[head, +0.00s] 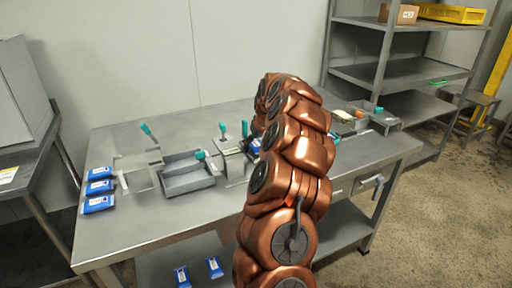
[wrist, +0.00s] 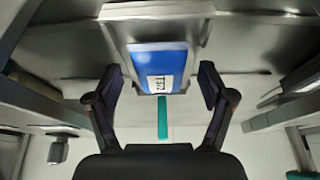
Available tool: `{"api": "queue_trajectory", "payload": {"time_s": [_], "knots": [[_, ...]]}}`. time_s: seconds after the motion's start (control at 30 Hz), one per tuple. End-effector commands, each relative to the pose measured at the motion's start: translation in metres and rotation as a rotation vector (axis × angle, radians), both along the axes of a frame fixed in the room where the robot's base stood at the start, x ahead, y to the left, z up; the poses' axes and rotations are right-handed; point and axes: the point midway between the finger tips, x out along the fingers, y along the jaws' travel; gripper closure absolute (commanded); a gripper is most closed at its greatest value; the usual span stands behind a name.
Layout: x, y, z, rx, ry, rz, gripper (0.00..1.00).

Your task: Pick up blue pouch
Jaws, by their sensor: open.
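In the wrist view a blue pouch (wrist: 158,62) with a white printed label lies in front of my gripper (wrist: 161,84). My gripper is open, with one finger to each side of the pouch, and gaps show between fingers and pouch. The pouch lies against a grey metal fixture. In the head view my arm hides my gripper and most of this area; a small patch of blue (head: 255,145) shows beside the arm. Several other blue pouches (head: 98,187) lie in a row at the table's left end.
The steel table (head: 160,226) has clear room at its front left. A grey tray (head: 188,184) and teal-handled fixtures (head: 234,165) stand left of my arm. Two blue pouches (head: 214,267) lie on the lower shelf. A shelving rack (head: 405,73) stands at the back right.

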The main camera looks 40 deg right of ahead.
Motion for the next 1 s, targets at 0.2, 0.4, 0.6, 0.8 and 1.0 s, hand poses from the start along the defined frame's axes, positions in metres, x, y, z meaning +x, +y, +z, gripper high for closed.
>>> {"api": "queue_trajectory", "payload": {"time_s": [0.2, 0.4, 0.6, 0.8, 1.0], "knots": [[-0.0002, 0.0001, 0.0001, 0.000, 0.000, 0.000, 0.39], [-0.0002, 0.0002, 0.0001, 0.001, 0.000, -0.001, 0.59], [-0.0003, 0.0001, 0.0001, 0.002, 0.001, -0.001, 0.80], [-0.0003, 0.0001, 0.0003, 0.000, 0.000, -0.001, 0.83], [-0.0002, 0.0003, 0.0049, 0.001, 0.001, 0.000, 0.83]]}}
